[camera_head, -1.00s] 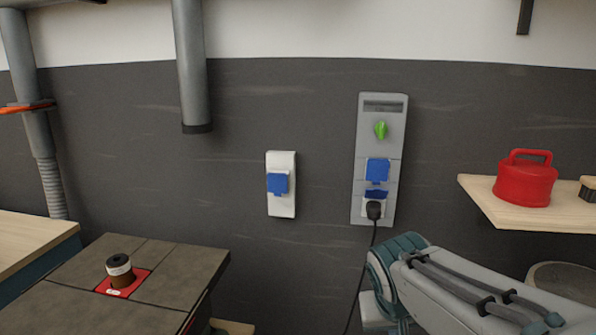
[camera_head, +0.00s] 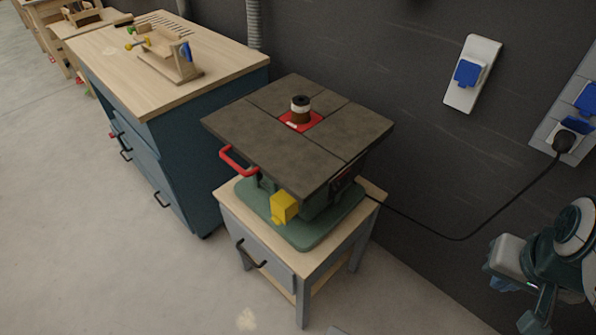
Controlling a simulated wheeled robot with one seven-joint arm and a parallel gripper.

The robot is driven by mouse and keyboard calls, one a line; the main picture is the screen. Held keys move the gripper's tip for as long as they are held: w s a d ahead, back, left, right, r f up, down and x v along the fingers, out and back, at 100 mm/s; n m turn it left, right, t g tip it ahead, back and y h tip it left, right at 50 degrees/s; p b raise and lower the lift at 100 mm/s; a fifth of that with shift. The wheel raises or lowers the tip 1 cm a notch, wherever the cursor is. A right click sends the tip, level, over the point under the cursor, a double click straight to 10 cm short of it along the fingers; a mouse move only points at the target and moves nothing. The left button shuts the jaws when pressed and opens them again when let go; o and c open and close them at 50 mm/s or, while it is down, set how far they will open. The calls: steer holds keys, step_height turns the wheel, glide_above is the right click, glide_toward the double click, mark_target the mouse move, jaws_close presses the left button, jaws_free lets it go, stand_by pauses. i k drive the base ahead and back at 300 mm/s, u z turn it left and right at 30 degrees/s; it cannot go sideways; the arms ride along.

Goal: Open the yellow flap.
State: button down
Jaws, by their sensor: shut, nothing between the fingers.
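A yellow flap (camera_head: 284,207) shows as a small boxy yellow cover low on the front of a green-based machine, under its dark square top (camera_head: 265,150). It appears closed, though its hinge and inside cannot be made out. My arm shows only in part at the lower right edge, well to the right of the flap. I cannot make out my gripper's fingers there.
The machine stands on a wooden stand with a drawer (camera_head: 265,262). A red handle (camera_head: 238,160) juts from its left front. A workbench (camera_head: 190,60) is at the left. A cable (camera_head: 455,238) runs to a wall socket. Floor in front is clear.

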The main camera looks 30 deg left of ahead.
mark_target(284, 207)
steer(key=u, duration=1.35)
steer(key=i, duration=0.35)
steer(key=u, duration=0.6)
